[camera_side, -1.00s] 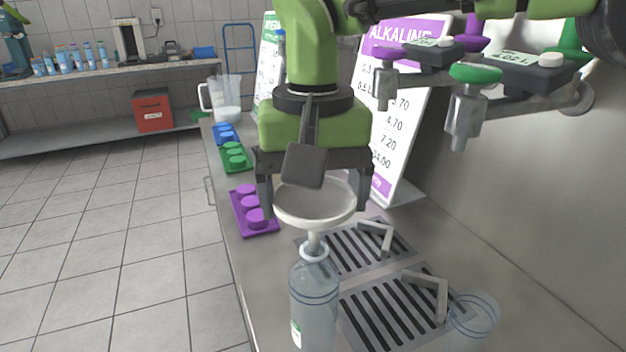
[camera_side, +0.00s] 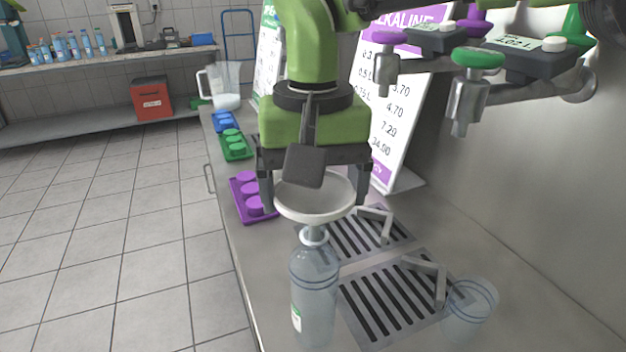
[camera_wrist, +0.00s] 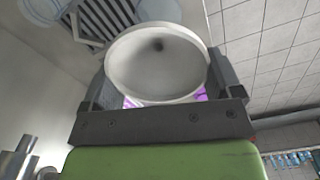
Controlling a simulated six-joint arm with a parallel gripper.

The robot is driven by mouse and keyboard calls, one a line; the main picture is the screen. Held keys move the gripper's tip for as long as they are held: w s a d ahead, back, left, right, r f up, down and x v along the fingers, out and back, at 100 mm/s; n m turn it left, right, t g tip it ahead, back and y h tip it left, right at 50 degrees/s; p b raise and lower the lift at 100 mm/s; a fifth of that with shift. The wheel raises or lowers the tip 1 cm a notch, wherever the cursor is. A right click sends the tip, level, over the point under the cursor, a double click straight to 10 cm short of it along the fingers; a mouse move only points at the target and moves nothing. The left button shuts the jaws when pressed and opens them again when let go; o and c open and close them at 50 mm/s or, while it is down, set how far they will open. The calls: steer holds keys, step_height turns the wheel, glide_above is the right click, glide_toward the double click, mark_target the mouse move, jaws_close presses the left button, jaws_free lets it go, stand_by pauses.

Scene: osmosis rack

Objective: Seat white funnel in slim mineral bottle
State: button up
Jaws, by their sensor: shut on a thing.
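The white funnel (camera_side: 316,204) is a wide cone held rim up between the two fingers of my gripper (camera_side: 314,200). In the wrist view the funnel (camera_wrist: 157,62) fills the space between the fingers, with its dark hole visible inside. The slim mineral bottle (camera_side: 315,290) is clear with blue rings and stands upright directly below the funnel. The funnel's narrow stem meets the bottle's mouth ring (camera_side: 313,236) in the side view. How deep the stem sits inside the neck cannot be told.
Slotted drip trays (camera_side: 385,300) with metal brackets lie right of the bottle. A clear cup (camera_side: 468,310) stands at the right. Purple (camera_side: 247,200), green (camera_side: 236,146) and blue trays line the counter's left edge. Taps (camera_side: 466,100) hang at the upper right.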

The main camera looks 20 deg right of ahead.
steer(key=o, duration=0.7)
steer(key=shift+r, duration=0.1)
step_height(320, 180, up, 7)
steer(key=shift+r, duration=0.15)
stand_by(0.5)
